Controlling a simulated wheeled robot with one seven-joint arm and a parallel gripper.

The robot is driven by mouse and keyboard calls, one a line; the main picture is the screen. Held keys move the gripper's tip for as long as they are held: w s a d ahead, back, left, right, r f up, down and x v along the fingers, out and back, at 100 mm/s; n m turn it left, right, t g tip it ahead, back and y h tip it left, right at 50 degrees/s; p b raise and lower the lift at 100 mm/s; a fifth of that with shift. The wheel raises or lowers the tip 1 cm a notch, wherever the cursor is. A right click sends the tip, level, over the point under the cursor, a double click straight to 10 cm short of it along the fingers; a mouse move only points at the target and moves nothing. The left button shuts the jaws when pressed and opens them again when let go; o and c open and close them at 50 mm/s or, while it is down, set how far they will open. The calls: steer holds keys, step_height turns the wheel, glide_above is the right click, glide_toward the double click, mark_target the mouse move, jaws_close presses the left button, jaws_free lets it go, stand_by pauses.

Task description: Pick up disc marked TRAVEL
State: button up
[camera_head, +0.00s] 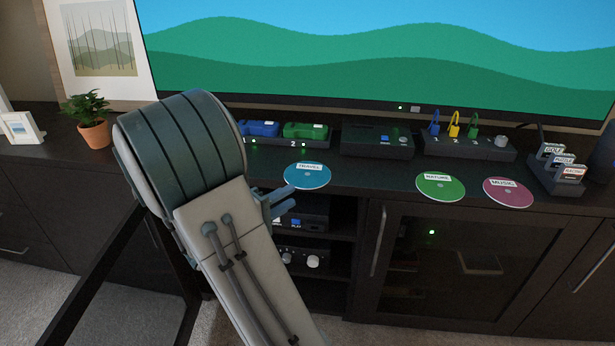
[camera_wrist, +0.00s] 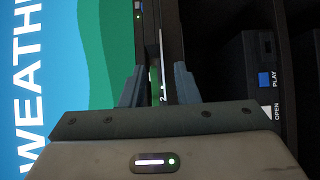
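The disc marked TRAVEL (camera_head: 307,176) is blue with a white label and lies flat near the front edge of the dark cabinet top. Its left part overhangs or comes close to that edge. My gripper (camera_head: 281,202) is just left of and below the disc in the head view, apart from it as far as I can tell, with its fingers pointing right. In the wrist view, my gripper (camera_wrist: 158,88) has its two fingers spread with a gap between them. I see nothing held. I cannot make out the disc clearly in the wrist view.
A green NATURE disc (camera_head: 440,187) and a pink MUSIC disc (camera_head: 508,192) lie to the right. Behind stand a numbered dock (camera_head: 287,140), a black player (camera_head: 377,142), a dock with coloured tags (camera_head: 467,146) and the screen (camera_head: 380,50). A potted plant (camera_head: 92,125) stands left.

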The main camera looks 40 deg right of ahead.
mark_target(301, 188)
steer(key=d, duration=0.1)
steer(key=d+b, duration=0.1)
steer(key=d, duration=0.3)
steer(key=shift+w+f, duration=0.15)
steer(key=shift+w, duration=0.25)
jaws_close()
